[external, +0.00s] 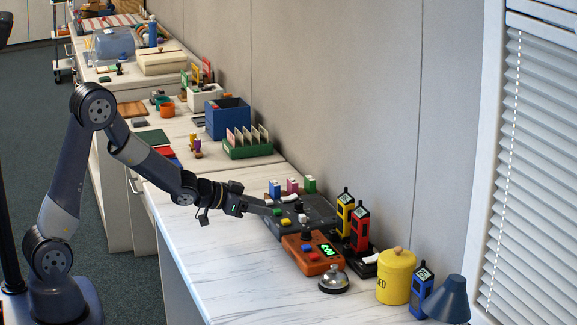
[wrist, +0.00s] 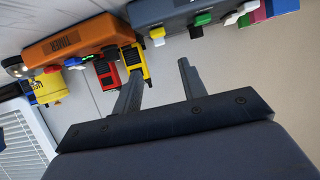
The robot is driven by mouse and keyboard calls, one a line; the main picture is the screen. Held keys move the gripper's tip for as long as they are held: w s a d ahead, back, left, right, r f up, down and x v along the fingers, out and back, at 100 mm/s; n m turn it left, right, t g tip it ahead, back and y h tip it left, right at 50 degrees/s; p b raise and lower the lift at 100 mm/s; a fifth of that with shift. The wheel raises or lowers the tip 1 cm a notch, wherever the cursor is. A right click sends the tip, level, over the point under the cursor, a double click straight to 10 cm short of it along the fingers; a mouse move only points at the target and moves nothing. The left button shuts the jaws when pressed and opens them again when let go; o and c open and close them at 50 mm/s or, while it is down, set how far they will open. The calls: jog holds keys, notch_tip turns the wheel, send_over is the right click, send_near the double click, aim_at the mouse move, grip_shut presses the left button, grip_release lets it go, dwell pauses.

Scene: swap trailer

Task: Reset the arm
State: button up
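My arm reaches out over the white counter (external: 215,262) in the external view. My gripper (external: 268,207) is just at the left edge of the dark grey button panel (external: 305,216), seemingly above it; the exact gap cannot be told. In the wrist view my gripper (wrist: 158,70) shows two fingers spread apart with only bare wall between them, so it is open and empty. The grey panel (wrist: 160,12) shows at the top of that view, beyond the fingertips.
An orange timer box (external: 310,262), a silver bell (external: 333,282), yellow (external: 344,212) and red (external: 360,229) handsets, a yellow canister (external: 394,280) and a blue handset (external: 420,291) stand nearby. A green card holder (external: 248,148) is farther back. A wall borders the counter; its front left is clear.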

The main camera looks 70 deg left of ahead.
aim_at(304, 215)
jog(key=x, duration=1.3)
jog(key=shift+w+r+p, duration=0.1)
jog(key=shift+r+p, duration=0.25)
jog(key=shift+r, duration=0.05)
jog(key=r+v, duration=0.1)
jog(key=v, duration=1)
jog(key=a+r+g+p, duration=0.1)
jog(key=a+r+p, duration=0.3)
jog(key=a+p, duration=0.9)
jog(key=shift+r+b+x, duration=0.15)
jog(key=shift+b+x, duration=0.05)
jog(key=shift+x, duration=0.9)
jog(key=shift+r+b+x, duration=0.15)
jog(key=shift+x, duration=0.95)
jog(key=shift+w+a, duration=0.1)
jog(key=shift+a, duration=0.05)
jog(key=s+d+f+b, duration=0.1)
jog(key=s+d+b, duration=0.1)
jog(key=d+b, duration=0.5)
jog(key=shift+s+d+t, duration=0.2)
jog(key=shift+d+t, duration=0.1)
jog(key=shift+d, duration=0.1)
